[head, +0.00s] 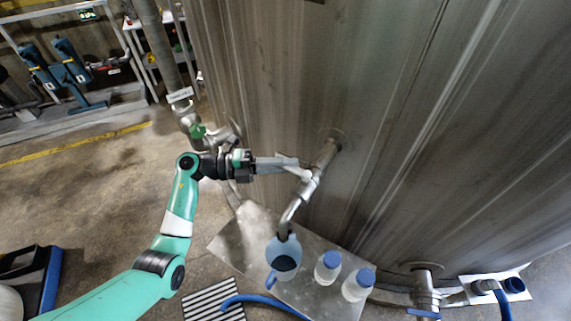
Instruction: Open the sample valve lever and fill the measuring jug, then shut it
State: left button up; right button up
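The sample valve (309,187) sits on a short steel pipe from the big metal tank, with a curved spout (288,216) pointing down. A pale lever (296,171) shows at the valve, beside my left gripper (298,165). The gripper's fingertips reach the lever. I cannot tell whether they grip it or only touch it. The blue measuring jug (271,279) stands upright under the spout on a metal plate. Its inside looks dark, and I cannot tell the liquid level. No stream shows clearly. My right gripper is not in view.
Two white bottles with blue caps (328,267) (359,284) stand right of the jug on the metal plate (230,240). A blue hose (262,300) and a striped floor grate (211,301) lie in front. The tank wall (400,120) closes off the back. Another pipe valve (424,292) is at lower right.

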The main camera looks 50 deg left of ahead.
pick_arm(q)
grip_shut()
dwell(1.1)
